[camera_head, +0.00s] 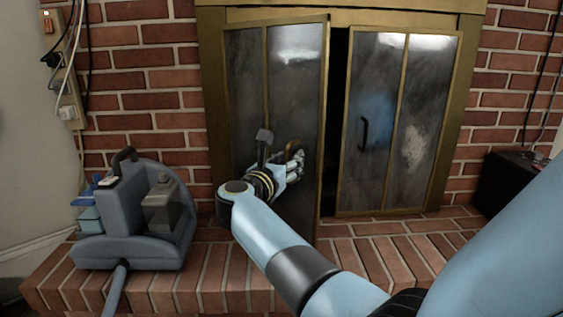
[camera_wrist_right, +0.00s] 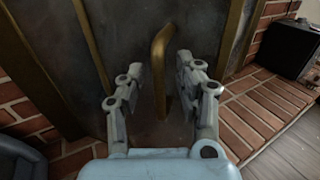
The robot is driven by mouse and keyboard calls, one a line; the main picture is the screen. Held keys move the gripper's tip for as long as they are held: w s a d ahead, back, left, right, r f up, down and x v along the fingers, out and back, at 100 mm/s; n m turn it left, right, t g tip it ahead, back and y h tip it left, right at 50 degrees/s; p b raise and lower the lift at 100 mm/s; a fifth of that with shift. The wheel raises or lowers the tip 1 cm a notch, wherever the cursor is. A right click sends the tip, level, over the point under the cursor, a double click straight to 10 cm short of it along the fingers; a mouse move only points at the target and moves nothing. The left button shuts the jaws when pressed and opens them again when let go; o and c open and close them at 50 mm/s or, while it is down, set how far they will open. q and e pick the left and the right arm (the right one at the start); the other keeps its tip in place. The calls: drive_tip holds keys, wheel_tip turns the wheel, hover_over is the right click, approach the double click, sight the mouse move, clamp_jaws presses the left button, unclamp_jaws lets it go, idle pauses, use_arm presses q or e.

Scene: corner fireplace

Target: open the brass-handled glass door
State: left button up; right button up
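The glass door with the brass handle (camera_head: 240,105) is the left one of a brass-framed pair. It stands partly open, its right edge swung out towards me, with a dark gap beside it. My right gripper (camera_head: 294,166) is at its handle. In the right wrist view the brass handle (camera_wrist_right: 160,62) stands between the two fingers of my right gripper (camera_wrist_right: 172,80). The fingers are spread, with visible gaps on both sides of the handle. In the head view the gripper partly hides the handle (camera_head: 294,146). My left gripper is not in view.
The right glass door (camera_head: 372,90) has a black handle (camera_head: 364,133) and looks nearly closed. A blue-grey machine (camera_head: 135,215) with a hose stands on the brick hearth (camera_head: 215,280) at left. A black box (camera_head: 505,180) is at right. The hearth before the doors is largely clear.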

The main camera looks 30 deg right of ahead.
sight(297, 113)
drive_tip(key=shift+s+r, duration=0.1)
drive_tip(key=shift+s, duration=0.1)
drive_tip(key=shift+r, duration=0.1)
wheel_tip(297, 113, up, 10)
drive_tip(key=shift+d+f, duration=0.1)
idle(0.3)
